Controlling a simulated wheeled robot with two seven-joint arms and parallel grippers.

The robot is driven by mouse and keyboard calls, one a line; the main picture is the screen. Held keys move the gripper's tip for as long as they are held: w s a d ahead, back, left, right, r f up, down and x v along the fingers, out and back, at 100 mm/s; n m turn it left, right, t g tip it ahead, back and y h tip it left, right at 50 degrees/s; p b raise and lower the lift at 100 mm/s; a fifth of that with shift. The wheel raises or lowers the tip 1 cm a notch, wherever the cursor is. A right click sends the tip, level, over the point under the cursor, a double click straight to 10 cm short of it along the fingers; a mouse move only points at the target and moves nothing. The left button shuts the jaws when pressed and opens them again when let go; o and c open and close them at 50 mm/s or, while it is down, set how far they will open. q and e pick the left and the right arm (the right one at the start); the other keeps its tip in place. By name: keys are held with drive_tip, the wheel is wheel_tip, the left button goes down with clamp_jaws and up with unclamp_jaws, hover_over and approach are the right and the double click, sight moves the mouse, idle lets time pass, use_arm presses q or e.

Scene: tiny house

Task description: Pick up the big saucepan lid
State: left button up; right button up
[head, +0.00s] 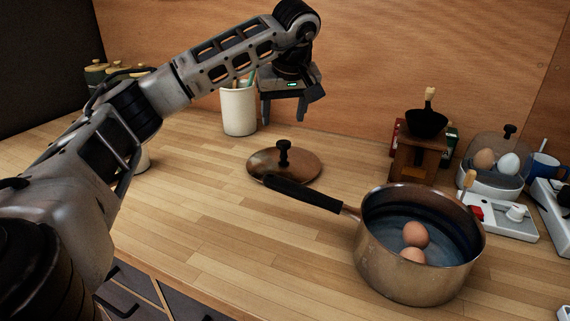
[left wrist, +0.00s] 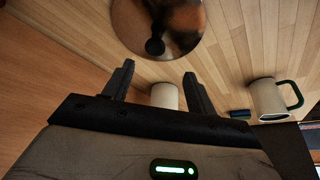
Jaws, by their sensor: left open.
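The big saucepan lid (head: 262,163) is a round copper-brown disc with a black knob (head: 284,152). It lies flat on the wooden counter, knob up, left of the saucepan. My left gripper (head: 290,118) is open and empty, above and behind the lid, pointing down. In the left wrist view the lid (left wrist: 130,28) is at the top, beyond the open fingers (left wrist: 157,80), and apart from them. The steel saucepan (head: 410,270) stands to the right with two brown eggs in it. Its black handle (head: 303,194) reaches across in front of the lid's edge. My right gripper does not show.
A white utensil cup (head: 239,110) stands just left of my gripper. A wooden grinder (head: 417,155), an egg cooker (head: 490,180) and a blue mug (head: 543,167) stand at the back right. A mug (left wrist: 268,97) shows in the left wrist view. The counter's front left is clear.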

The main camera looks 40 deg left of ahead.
sight(283, 142)
use_arm(q)
drive_tip(key=shift+w+x, duration=0.2)
drive_tip(key=shift+x, duration=1.9)
drive_tip(key=shift+w+x, duration=0.2)
drive_tip(key=shift+x, duration=1.85)
drive_tip(key=shift+d, duration=0.15)
clamp_jaws()
